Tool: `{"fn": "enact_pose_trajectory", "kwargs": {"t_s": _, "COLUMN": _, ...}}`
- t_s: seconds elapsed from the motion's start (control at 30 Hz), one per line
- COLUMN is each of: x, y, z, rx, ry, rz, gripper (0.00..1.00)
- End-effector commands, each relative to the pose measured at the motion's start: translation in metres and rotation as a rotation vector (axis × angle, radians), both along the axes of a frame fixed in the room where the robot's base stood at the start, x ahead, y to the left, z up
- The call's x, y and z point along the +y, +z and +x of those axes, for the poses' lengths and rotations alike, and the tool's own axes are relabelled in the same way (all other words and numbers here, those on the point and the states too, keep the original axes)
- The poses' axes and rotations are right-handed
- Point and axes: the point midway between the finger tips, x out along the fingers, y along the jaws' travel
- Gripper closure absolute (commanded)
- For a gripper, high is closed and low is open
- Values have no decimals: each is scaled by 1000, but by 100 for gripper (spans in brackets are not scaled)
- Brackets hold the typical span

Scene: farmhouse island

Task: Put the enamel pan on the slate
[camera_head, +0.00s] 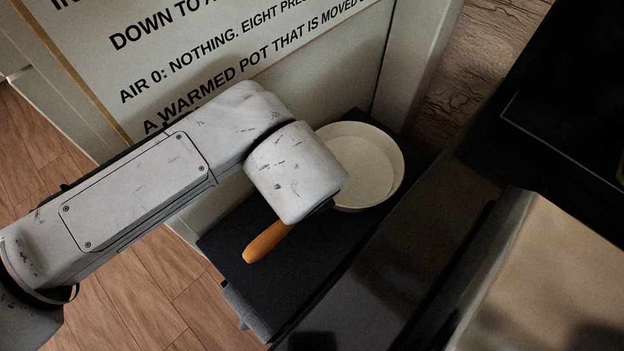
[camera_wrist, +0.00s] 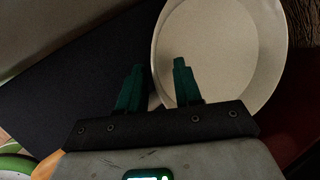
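The enamel pan (camera_head: 372,165) is pale cream and round with an orange-brown wooden handle (camera_head: 268,242). It looks to rest on a long dark slab (camera_head: 290,265), which may be the slate. My gripper is hidden under my wrist in the head view, over the joint of pan and handle. In the wrist view my gripper (camera_wrist: 158,65) shows two green fingers standing apart, nothing clearly gripped between them. The right finger overlaps the pan (camera_wrist: 222,50) and the left one is over the dark surface (camera_wrist: 70,80).
A pale panel with printed text (camera_head: 235,60) stands behind the slab, and a pale post (camera_head: 415,60) stands behind the pan. Dark boxy surfaces (camera_head: 560,110) close in on the right. Wooden floor (camera_head: 150,290) shows at lower left.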

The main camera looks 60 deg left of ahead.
Motion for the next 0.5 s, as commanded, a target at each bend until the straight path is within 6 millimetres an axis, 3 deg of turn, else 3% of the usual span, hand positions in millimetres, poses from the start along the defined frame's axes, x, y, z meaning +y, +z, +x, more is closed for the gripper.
{"fn": "enact_pose_trajectory", "kwargs": {"t_s": 0.17, "x": -4, "y": 12, "z": -2, "rx": -1, "ry": 0, "rz": 0, "gripper": 66}}
{"fn": "enact_pose_trajectory", "kwargs": {"t_s": 0.5, "x": -28, "y": 72, "z": -20, "rx": -1, "ry": -1, "rz": 2, "gripper": 66}}
